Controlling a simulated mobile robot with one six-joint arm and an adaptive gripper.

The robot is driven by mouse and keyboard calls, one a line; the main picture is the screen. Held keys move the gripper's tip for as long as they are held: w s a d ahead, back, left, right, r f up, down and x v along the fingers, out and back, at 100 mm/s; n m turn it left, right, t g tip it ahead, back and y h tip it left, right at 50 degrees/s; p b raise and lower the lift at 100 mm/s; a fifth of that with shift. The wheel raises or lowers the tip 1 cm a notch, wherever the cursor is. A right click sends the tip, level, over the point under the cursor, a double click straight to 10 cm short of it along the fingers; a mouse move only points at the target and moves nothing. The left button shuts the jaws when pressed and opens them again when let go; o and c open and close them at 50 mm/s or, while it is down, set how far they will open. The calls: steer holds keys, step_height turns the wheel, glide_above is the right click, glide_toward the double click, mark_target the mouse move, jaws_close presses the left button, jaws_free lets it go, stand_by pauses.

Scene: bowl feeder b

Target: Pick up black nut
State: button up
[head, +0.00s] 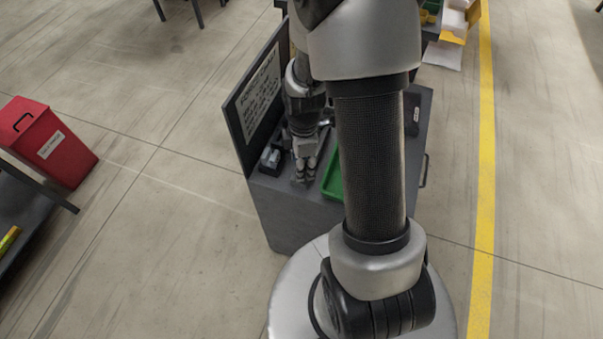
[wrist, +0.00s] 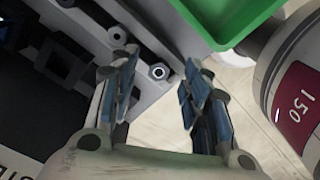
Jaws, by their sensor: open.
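In the wrist view, a small dark nut (wrist: 159,71) with a pale centre lies on the grey bench top, near the bench's edge. My gripper (wrist: 161,80) is open, with its blue-padded fingers apart on either side of the nut in the picture. Nothing is held between them. I cannot tell how high the fingertips are above the bench. In the head view my gripper (head: 303,177) hangs low over the front left part of the bench (head: 290,208), and the nut cannot be made out there.
A green tray (head: 332,187) is on the bench to the right of the gripper and shows in the wrist view (wrist: 228,22). A small dark container (head: 268,160) is to its left. An upright sign panel (head: 258,95) borders the bench's left side. A red bin (head: 42,145) stands apart.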

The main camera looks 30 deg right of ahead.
step_height(320, 180, down, 2)
steer(key=shift+f, duration=0.1)
steer(key=shift+c, duration=0.5)
jaws_close()
